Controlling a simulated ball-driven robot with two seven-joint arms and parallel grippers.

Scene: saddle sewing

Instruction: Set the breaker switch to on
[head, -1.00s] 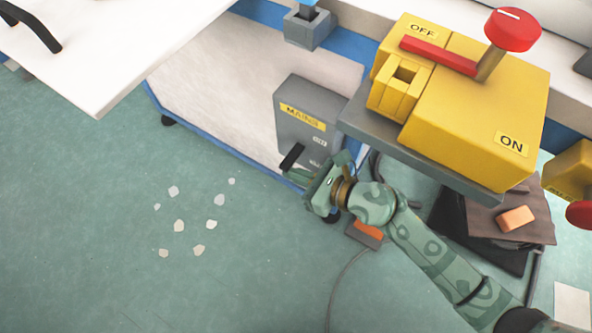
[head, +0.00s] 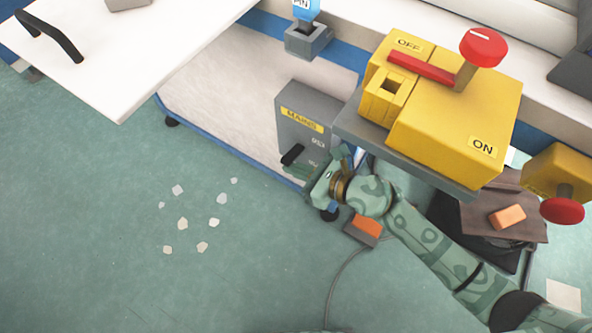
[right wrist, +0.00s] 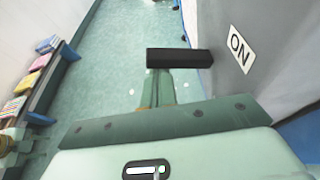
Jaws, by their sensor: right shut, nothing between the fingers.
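A grey box (head: 307,115) with a yellow MAINS label stands upright against the pale panel under the bench. Its black lever (head: 292,155) sticks out low on the left side. In the right wrist view the lever (right wrist: 180,58) crosses in front of my fingers, with an ON label (right wrist: 240,48) to its right on the grey box (right wrist: 235,75). My right gripper (head: 300,170) is shut and empty, just below the lever. Its fingers also show in the wrist view (right wrist: 157,85). Their tips look hidden behind the lever, and I cannot tell whether they touch it.
A yellow box (head: 455,120) with a red-knobbed lever and OFF and ON labels sits on a grey plate above my right arm. A white surface (head: 120,60) is at the upper left.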

